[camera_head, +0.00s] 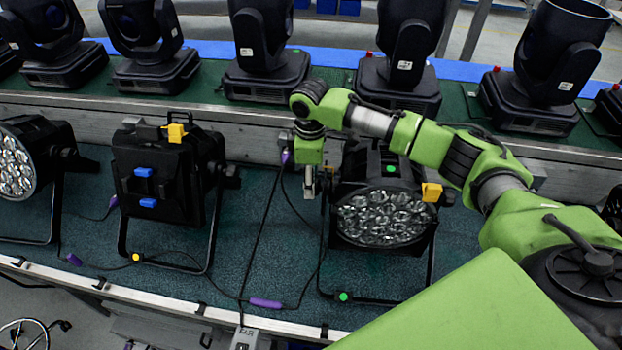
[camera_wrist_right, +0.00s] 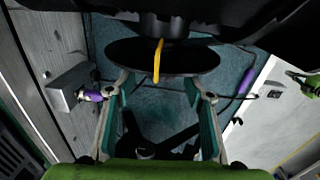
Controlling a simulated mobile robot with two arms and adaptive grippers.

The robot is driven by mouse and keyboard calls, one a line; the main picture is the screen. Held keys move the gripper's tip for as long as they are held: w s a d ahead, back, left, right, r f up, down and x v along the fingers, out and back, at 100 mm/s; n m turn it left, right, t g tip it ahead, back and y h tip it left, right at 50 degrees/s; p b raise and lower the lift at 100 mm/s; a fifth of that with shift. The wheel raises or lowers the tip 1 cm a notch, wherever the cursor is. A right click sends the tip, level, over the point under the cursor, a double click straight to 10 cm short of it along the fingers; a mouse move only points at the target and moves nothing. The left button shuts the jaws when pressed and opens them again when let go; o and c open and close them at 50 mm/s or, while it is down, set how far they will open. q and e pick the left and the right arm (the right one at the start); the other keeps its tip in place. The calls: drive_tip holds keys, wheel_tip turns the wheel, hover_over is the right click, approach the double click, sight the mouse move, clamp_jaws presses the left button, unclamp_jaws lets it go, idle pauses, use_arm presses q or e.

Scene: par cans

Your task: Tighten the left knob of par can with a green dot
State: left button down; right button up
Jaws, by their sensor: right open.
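The par can with a green dot (camera_head: 383,217) stands on the dark teal surface right of centre in the head view, its lens cluster facing me. One green dot (camera_head: 390,171) is on its top and another (camera_head: 343,297) on its base frame. A yellow knob (camera_head: 431,192) is on its right side; its left side is partly hidden by my right arm. My right gripper (camera_head: 309,188) points down beside the left side. In the wrist view, my right gripper (camera_wrist_right: 162,108) is open, with a thin yellow piece (camera_wrist_right: 157,60) before a black disc, just beyond its fingertips. My left gripper is not in view.
Moving-head lights (camera_head: 268,50) line the raised shelf behind. Cables with purple connectors (camera_head: 266,303) lie on the surface.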

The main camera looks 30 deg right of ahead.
drive_tip(key=shift+f, duration=0.85)
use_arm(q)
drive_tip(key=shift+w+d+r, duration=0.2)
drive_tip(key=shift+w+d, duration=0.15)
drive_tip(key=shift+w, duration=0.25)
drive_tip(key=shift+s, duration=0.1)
use_arm(e)
drive_tip(key=shift+c, duration=0.4)
drive_tip(key=c, duration=1)
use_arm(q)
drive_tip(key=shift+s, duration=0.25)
use_arm(e)
drive_tip(key=shift+c, duration=0.2)
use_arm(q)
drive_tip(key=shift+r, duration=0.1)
